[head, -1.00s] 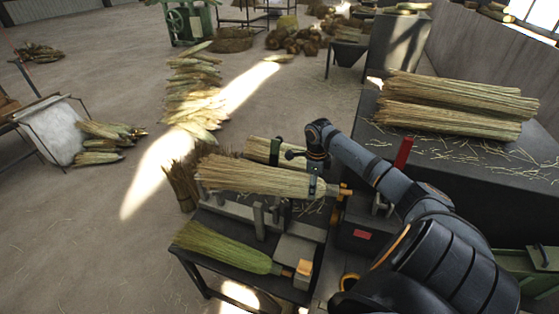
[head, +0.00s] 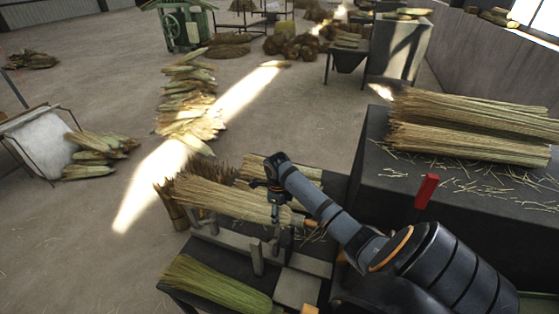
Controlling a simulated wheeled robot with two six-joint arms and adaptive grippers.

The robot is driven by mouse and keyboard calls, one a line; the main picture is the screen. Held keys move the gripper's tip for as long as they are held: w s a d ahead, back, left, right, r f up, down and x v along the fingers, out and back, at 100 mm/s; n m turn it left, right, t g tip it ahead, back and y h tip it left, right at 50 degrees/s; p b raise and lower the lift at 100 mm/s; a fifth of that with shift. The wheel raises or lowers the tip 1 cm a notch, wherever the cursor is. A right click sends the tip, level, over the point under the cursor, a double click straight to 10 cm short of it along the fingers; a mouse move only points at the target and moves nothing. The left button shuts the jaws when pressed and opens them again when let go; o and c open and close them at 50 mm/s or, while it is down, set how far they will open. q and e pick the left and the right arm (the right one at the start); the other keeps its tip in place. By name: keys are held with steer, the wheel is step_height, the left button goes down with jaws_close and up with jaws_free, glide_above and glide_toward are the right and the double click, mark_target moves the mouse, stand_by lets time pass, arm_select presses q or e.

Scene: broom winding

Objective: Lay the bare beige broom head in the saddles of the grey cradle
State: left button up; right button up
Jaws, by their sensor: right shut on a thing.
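The beige broom head (head: 215,196) lies nearly level, bristles to the left and narrow end to the right. My right gripper (head: 275,212) reaches down from above and is shut on it near its narrow end. The grey cradle (head: 235,241) stands on the dark bench beneath, with upright posts (head: 257,258) in front of the broom head. The broom head is over the cradle; I cannot tell whether it touches the saddles, as it hides part of them. My left gripper is out of view.
A green broom head (head: 215,284) lies at the bench's front. Another beige bundle (head: 305,171) lies behind the held one.

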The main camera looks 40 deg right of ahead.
steer(key=shift+s+a+f, duration=0.25)
steer(key=shift+a+f, duration=0.05)
steer(key=shift+f, duration=0.2)
steer(key=shift+w+d+f, duration=0.15)
steer(key=shift+f, duration=0.5)
arm_select(q)
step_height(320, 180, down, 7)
steer(key=b, duration=0.6)
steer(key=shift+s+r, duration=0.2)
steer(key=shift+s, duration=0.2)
arm_select(e)
step_height(320, 180, down, 9)
steer(key=shift+d, duration=0.2)
arm_select(q)
steer(key=shift+b, duration=0.3)
arm_select(e)
steer(key=shift+w+f, duration=0.1)
arm_select(q)
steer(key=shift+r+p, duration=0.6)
steer(key=shift+p, duration=0.05)
